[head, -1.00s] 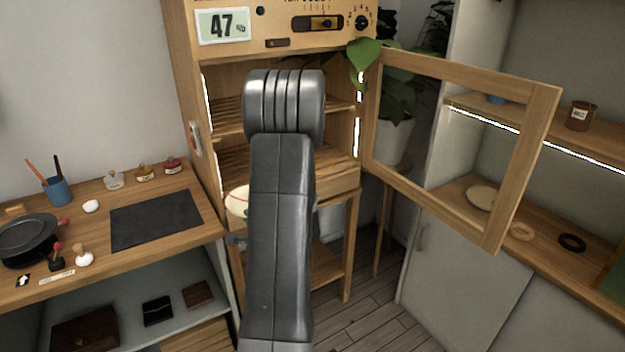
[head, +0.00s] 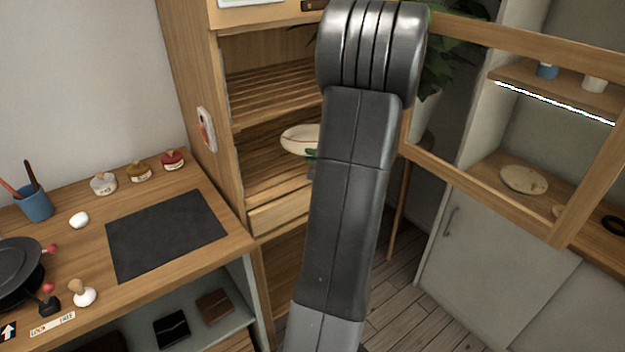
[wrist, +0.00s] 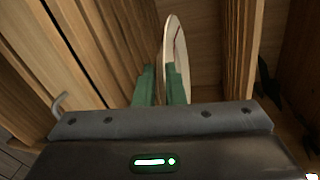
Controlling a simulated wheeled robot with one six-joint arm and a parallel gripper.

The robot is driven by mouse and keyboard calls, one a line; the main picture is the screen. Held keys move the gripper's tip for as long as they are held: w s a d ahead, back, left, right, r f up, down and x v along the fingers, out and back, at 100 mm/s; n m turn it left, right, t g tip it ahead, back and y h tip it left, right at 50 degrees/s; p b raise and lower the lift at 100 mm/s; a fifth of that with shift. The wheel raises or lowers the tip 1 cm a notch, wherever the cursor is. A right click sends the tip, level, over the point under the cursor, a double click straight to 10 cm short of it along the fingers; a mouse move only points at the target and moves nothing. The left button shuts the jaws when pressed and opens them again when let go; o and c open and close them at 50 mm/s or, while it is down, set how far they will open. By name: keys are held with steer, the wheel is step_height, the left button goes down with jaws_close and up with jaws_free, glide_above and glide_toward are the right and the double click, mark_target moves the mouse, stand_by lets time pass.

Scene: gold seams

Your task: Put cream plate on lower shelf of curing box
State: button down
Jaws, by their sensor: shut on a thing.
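The cream plate (head: 299,139) shows in the head view, partly hidden behind my arm, in the opening of the wooden curing box (head: 173,70). It is between the slatted upper shelf (head: 265,92) and the slatted lower shelf (head: 262,172). In the wrist view the plate (wrist: 178,50) is seen nearly edge-on, with a thin red line on its face. My gripper (wrist: 160,85) has green fingers shut on the plate's near rim. In the head view only a bit of green finger shows beside my arm. I cannot tell whether the plate touches the lower shelf.
The box's glazed door (head: 585,190) stands open to the right. A drawer front (head: 280,213) lies below the lower shelf. The workbench at left holds a dark mat (head: 165,232) and several small jars. Another pale plate (head: 523,180) lies on a right-hand counter.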

step_height(320, 180, down, 10)
steer(key=shift+r, duration=0.25)
stand_by(0.3)
steer(key=shift+f, duration=0.1)
steer(key=c, duration=1.5)
jaws_free()
